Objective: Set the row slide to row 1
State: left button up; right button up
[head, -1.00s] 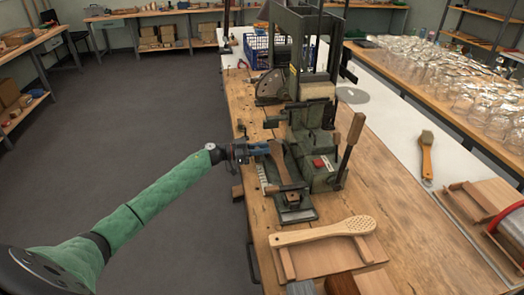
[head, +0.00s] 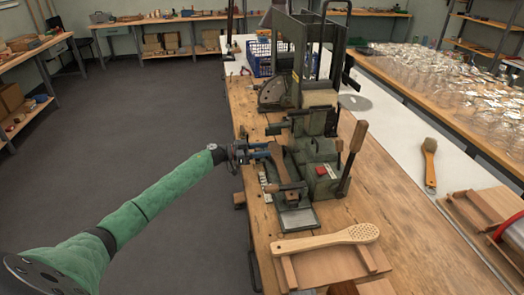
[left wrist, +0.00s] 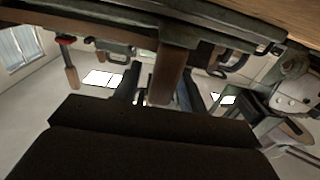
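The green tufting fixture (head: 318,170) stands on the wooden bench, with a red button on top. At its left side is a slide assembly with an upright wooden handle (head: 279,163). Below it are a short cross bar (head: 287,187) and a pale flat plate (head: 297,218). I cannot read any row marks. My left gripper (head: 262,151) reaches in from the left at the wooden handle. In the left wrist view the handle (left wrist: 167,76) stands between the two spread fingers (left wrist: 163,88), with a visible gap on at least one side. My right gripper is out of view.
A dark-framed press (head: 300,65) stands behind the fixture. A tall wooden-gripped lever (head: 352,155) rises at its right. A perforated wooden brush blank (head: 325,238) lies on a wooden rack in front. Many clear glasses crowd the right-hand bench. Open floor lies left.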

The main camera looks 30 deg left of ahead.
pick_arm(q)
jog(key=shift+s+a+f, duration=0.1)
jog(key=shift+s+a, duration=0.05)
jog(key=shift+a, duration=0.1)
jog(key=b+v, duration=0.1)
jog(key=v, duration=0.4)
jog(key=shift+s+a+b, duration=0.25)
jog(key=shift+a+b, duration=0.05)
jog(key=shift+b, duration=0.05)
jog(key=shift+s+a, duration=0.45)
jog(key=shift+a, duration=0.15)
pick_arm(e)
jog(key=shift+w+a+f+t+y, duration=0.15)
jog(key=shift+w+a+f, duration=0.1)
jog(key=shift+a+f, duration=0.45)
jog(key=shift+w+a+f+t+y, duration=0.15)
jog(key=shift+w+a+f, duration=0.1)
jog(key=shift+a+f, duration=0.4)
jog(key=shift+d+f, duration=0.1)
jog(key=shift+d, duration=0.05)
